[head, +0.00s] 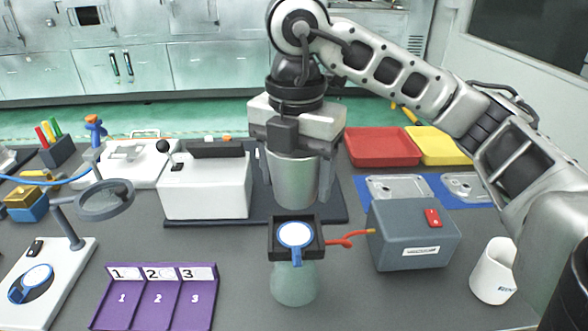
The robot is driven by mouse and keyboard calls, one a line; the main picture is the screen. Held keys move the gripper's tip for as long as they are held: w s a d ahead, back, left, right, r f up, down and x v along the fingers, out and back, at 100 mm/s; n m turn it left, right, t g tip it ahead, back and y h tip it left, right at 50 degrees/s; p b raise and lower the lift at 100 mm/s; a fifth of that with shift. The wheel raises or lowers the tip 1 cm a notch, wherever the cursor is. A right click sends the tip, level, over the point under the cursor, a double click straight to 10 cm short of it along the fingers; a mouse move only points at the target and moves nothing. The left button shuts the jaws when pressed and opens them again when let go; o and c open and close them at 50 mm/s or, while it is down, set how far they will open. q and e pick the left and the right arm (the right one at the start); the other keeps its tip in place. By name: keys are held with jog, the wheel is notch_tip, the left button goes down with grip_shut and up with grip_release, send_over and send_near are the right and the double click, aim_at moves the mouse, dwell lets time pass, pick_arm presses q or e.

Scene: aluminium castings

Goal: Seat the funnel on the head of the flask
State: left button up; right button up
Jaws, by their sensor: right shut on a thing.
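The funnel (294,182), a silvery metal cylinder, hangs upright in my right gripper (295,158). The gripper is shut on it from above. The flask (294,287) is pale green and translucent, standing on the table near the front middle. Its head (312,250) is a black square piece bearing a white disc with a blue rim (296,234). A blue tab hangs from the disc at the front. The funnel appears above and slightly behind the head, apart from it; the exact depth gap is hard to tell. My left gripper is not in view.
A red hose (346,240) runs from the head to a grey vacuum box (412,236) at right. A white device (205,190) stands behind left, and a purple numbered tray (155,297) lies front left.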

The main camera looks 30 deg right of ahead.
jog(key=shift+f+b, duration=0.6)
jog(key=shift+f, duration=0.1)
jog(key=shift+f+b, duration=0.6)
jog(key=shift+f, duration=0.15)
notch_tip(320, 180, down, 2)
jog(key=shift+f+b, duration=0.15)
jog(key=shift+b, duration=0.8)
jog(key=shift+f, duration=0.35)
pick_arm(q)
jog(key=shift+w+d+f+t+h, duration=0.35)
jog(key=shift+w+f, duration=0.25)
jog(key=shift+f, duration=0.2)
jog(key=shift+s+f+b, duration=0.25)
jog(key=shift+b, duration=0.05)
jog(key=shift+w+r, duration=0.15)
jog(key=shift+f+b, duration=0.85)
pick_arm(e)
jog(key=shift+f, duration=1)
